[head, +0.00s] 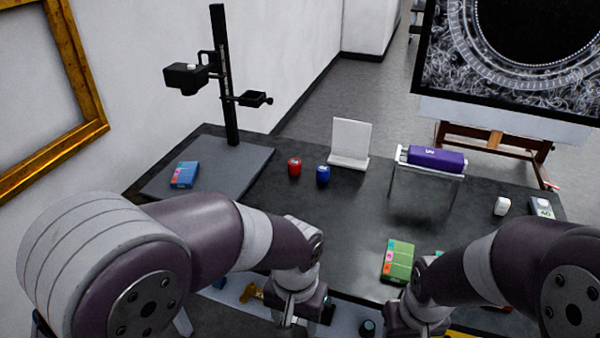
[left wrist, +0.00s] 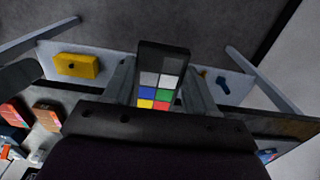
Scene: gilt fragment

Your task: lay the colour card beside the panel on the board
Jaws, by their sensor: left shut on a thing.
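The colour card (left wrist: 158,80), dark with grey, white, blue, green, yellow and red patches, is between the fingers of my left gripper (left wrist: 160,92) in the left wrist view. In the head view my left gripper (head: 292,312) is low in the picture, at the near edge of the table, and shut on the card. The grey board (head: 235,165) lies under the black stand at the table's left.
The black stand (head: 229,90) rises from the board. Red (head: 294,167) and blue (head: 323,174) jars, a white upright holder (head: 350,143) and a rack with a purple roll (head: 436,158) stand on the table. A green box (head: 398,261) lies nearer. The table's middle is clear.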

